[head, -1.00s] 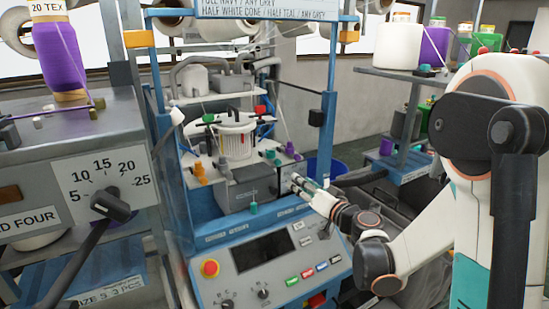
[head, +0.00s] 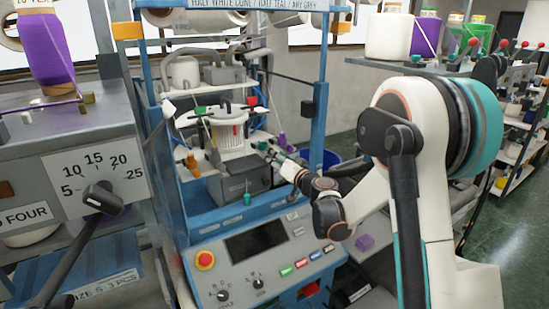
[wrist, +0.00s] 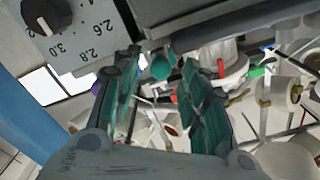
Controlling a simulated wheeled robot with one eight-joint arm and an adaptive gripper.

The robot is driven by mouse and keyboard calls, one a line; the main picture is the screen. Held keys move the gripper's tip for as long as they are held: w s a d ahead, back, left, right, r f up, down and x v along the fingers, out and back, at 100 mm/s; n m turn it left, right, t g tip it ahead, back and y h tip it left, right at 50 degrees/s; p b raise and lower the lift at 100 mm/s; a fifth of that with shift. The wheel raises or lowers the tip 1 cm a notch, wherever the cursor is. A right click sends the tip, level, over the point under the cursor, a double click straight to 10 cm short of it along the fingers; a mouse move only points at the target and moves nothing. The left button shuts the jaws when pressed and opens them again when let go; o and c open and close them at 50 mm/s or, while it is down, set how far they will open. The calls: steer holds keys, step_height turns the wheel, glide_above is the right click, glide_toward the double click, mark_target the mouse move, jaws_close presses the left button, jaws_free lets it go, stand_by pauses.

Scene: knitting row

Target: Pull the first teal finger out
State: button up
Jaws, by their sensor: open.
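A small teal piece (head: 247,199) hangs at the front of the grey box on the knitting machine, and another teal piece (head: 262,146) shows above the box's back right. I cannot tell which is the first teal finger. My gripper (head: 276,157) reaches in from the right, just above the box's right side, close to the upper teal piece. In the wrist view my gripper (wrist: 161,64) is open, its green-padded fingers apart. A round teal end (wrist: 162,67) shows between the fingertips; whether they touch it is unclear. Nothing is held.
A white needle cylinder (head: 230,135) stands behind the grey box (head: 240,180), with coloured pieces around it. Blue posts (head: 318,130) frame the opening. A control panel (head: 270,262) lies below. A dial (wrist: 47,14) is at upper left in the wrist view.

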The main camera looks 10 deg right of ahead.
steer(key=shift+w+a, duration=0.15)
steer(key=shift+w, duration=0.35)
jaws_close()
steer(key=b+v, duration=0.1)
steer(key=v, duration=0.2)
